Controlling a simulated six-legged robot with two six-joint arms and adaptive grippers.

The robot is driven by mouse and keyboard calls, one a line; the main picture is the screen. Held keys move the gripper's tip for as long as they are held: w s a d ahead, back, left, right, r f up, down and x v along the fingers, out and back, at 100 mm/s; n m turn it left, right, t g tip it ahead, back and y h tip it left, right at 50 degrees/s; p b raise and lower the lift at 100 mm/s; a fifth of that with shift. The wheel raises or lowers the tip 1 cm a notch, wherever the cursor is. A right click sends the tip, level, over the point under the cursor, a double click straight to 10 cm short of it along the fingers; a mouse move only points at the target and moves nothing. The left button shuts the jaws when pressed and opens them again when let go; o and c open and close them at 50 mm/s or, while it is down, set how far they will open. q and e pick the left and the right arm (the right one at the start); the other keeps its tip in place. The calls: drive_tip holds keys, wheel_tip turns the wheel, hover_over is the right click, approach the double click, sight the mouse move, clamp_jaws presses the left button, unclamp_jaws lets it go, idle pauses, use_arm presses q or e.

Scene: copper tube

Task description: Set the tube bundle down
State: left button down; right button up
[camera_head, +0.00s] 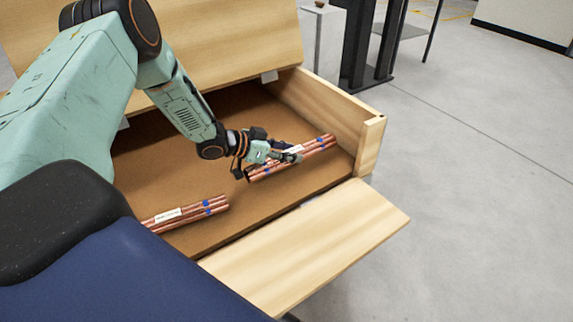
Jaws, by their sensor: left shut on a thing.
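A bundle of copper tubes (318,146) with blue bands and a white label lies at the right part of an open wooden crate (372,140), low over or on its brown floor; I cannot tell if it touches. My left gripper (290,157) is shut on this bundle near its middle, reaching in from the upper left. A second copper tube bundle (190,213), also with blue bands and a white label, lies on the crate floor at the front left, partly hidden by my own body. My right gripper is not in view.
The crate's front panel (310,250) is folded down and its lid (230,40) stands open behind. The brown floor (240,215) between the bundles is bare. A dark stand (365,45) is beyond the crate, with open grey floor (470,180) to the right.

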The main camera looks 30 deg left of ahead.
use_arm(q)
wheel_tip(320, 180, down, 3)
drive_tip(key=shift+d+f+b, duration=0.1)
drive_tip(key=shift+f+b, duration=0.05)
drive_tip(key=shift+b, duration=0.8)
drive_tip(key=c, duration=0.7)
unclamp_jaws()
drive_tip(key=shift+c, duration=0.2)
